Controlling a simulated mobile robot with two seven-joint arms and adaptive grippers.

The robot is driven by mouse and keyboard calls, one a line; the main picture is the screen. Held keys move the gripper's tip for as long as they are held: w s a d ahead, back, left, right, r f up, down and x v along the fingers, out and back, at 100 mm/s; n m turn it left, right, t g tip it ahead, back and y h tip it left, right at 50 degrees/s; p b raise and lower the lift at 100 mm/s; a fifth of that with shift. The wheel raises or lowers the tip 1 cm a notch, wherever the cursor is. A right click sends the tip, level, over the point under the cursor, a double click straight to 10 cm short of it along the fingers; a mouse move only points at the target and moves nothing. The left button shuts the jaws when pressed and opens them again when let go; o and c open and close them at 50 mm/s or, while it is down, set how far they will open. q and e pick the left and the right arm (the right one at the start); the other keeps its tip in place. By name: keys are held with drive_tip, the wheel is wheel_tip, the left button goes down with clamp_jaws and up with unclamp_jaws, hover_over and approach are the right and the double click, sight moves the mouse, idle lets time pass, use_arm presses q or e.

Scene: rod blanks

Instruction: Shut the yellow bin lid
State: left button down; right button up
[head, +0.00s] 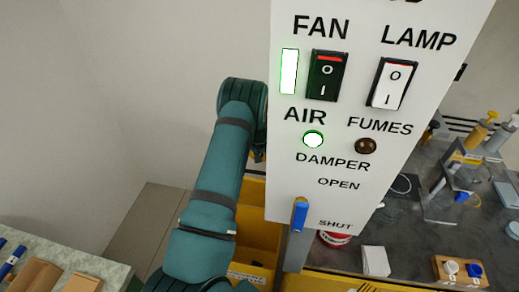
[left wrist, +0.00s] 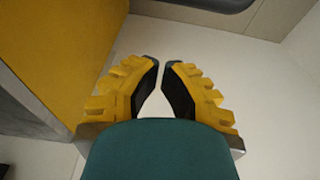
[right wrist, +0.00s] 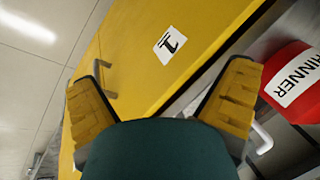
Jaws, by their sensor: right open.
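In the head view the yellow bin (head: 258,222) shows partly behind a white control panel; the panel hides much of it, and I cannot make out the lid's state. In the right wrist view a broad yellow surface (right wrist: 140,75) with a white label marked 1 (right wrist: 170,43) lies beyond my right gripper (right wrist: 168,75); I cannot tell if it is the lid or another part. That gripper is spread open and empty. My left gripper (left wrist: 162,64) has its tips almost together with nothing between them. A yellow panel (left wrist: 70,50) stands left of it.
The white control panel (head: 290,190) with switches and a blue-tipped lever (head: 299,215) hangs close in front. A red thinner can (right wrist: 290,80) is right of my right gripper.

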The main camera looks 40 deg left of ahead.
use_arm(q)
drive_tip(key=shift+s+d+f, duration=0.25)
drive_tip(key=shift+s+d, duration=0.2)
drive_tip(key=shift+s, duration=0.3)
drive_tip(key=shift+s+d+f, duration=0.25)
drive_tip(key=shift+s+d, duration=0.15)
drive_tip(key=shift+s, duration=0.3)
drive_tip(key=shift+d, duration=0.1)
